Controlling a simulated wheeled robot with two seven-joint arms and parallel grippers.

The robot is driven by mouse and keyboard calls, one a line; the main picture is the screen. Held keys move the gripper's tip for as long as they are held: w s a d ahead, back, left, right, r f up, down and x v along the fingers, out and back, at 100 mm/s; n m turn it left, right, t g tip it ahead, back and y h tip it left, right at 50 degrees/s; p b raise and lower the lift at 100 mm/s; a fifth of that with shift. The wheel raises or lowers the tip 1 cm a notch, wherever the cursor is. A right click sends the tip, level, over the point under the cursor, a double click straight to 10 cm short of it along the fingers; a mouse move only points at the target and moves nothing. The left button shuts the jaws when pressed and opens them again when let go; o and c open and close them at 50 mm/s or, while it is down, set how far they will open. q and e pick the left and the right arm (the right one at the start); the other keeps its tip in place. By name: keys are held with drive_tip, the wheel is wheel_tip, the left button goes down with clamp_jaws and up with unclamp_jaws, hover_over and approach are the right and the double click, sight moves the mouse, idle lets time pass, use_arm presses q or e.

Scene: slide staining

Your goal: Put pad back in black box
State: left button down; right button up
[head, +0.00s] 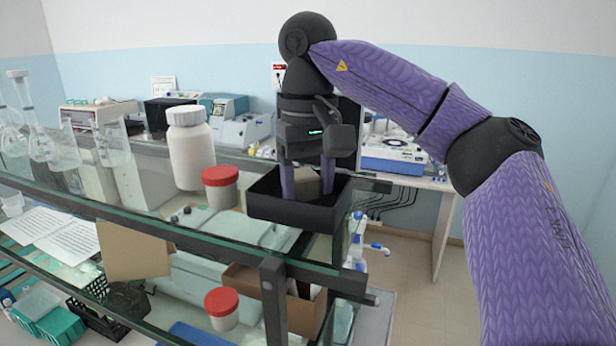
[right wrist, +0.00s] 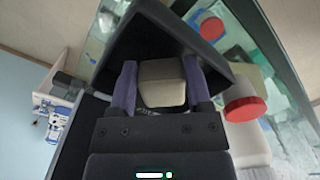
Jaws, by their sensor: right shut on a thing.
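The black box (head: 290,212) is an open tray on the glass top shelf, at its right end near the corner. It also shows in the right wrist view (right wrist: 160,40). My right gripper (head: 307,184) reaches down into the box from above. Its two purple fingers are shut on the pad (right wrist: 162,82), a beige block with rounded edges. In the head view the pad (head: 304,182) is partly hidden by the fingers and the box wall. I cannot tell whether the pad touches the box floor. My left gripper is not in view.
A red-lidded jar (head: 220,187) stands just left of the box, with a white bottle (head: 190,148) behind it. Glass flasks (head: 38,120) stand at the far left. A lower shelf holds another red-lidded jar (head: 222,308) and a cardboard box (head: 250,280).

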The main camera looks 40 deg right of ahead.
drive_tip(key=o, duration=1.3)
drive_tip(key=shift+w+d, duration=0.1)
drive_tip(key=shift+d, duration=0.05)
drive_tip(key=shift+c, duration=0.2)
wheel_tip(320, 180, up, 4)
drive_tip(key=shift+f+p, duration=0.15)
drive_tip(key=shift+p, duration=0.9)
wheel_tip(320, 180, up, 5)
drive_tip(key=shift+f, duration=0.2)
drive_tip(key=shift+r, duration=0.8)
